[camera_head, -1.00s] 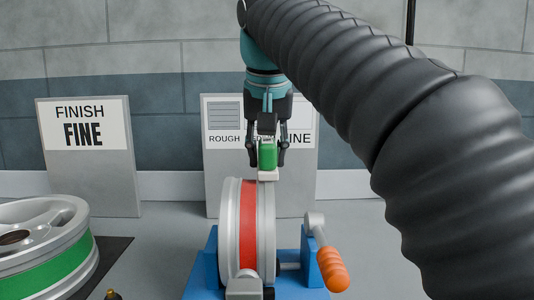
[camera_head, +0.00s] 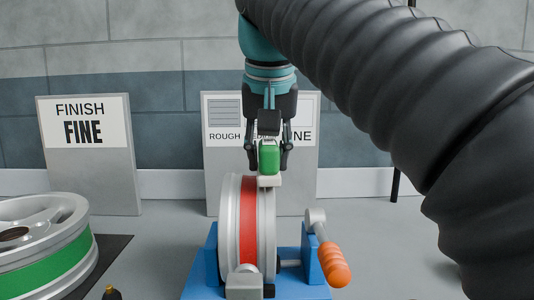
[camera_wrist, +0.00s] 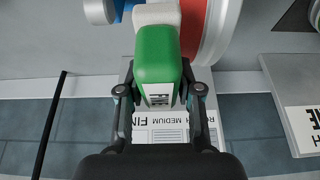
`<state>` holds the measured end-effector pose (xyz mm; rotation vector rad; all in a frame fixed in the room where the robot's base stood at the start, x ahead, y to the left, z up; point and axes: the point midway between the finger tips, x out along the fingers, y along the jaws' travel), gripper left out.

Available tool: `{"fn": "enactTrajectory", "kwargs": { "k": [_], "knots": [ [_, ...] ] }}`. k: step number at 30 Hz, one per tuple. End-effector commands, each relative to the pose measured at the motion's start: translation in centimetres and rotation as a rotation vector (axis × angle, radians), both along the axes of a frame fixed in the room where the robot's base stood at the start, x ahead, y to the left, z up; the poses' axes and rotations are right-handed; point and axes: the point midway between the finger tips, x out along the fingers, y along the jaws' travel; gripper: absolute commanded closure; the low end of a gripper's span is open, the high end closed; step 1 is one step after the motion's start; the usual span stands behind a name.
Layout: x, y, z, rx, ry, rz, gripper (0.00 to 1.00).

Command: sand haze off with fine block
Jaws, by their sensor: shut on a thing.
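My gripper (camera_head: 268,158) is shut on a green block (camera_head: 269,156) with a pale pad on its lower face. In the wrist view the green block (camera_wrist: 157,55) carries a small white label, and its pale pad meets the wheel's edge in the picture. The wheel (camera_head: 230,215) stands upright with a red band (camera_head: 249,222) around its rim. The pad is at the top of the rim, right of the red band; I cannot tell whether it touches. No haze can be made out on the wheel.
A blue stand (camera_head: 312,265) holds the wheel, with an orange crank handle (camera_head: 334,265) at right. A green-banded wheel (camera_head: 50,268) lies at left on a dark mat. Behind stand a FINISH FINE sign (camera_head: 84,122) and a ROUGH, MEDIUM, FINE board (camera_head: 222,165).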

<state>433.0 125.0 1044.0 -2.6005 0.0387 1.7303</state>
Motion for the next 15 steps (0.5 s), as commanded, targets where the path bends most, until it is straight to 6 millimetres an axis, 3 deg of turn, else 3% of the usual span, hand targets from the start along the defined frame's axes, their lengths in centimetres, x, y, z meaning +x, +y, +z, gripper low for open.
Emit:
{"fn": "enactTrajectory", "kwargs": {
  "k": [15],
  "knots": [
    [1.5, -0.1, -0.2, -0.003, 0.009, -0.002, 1.00]
  ]
}}
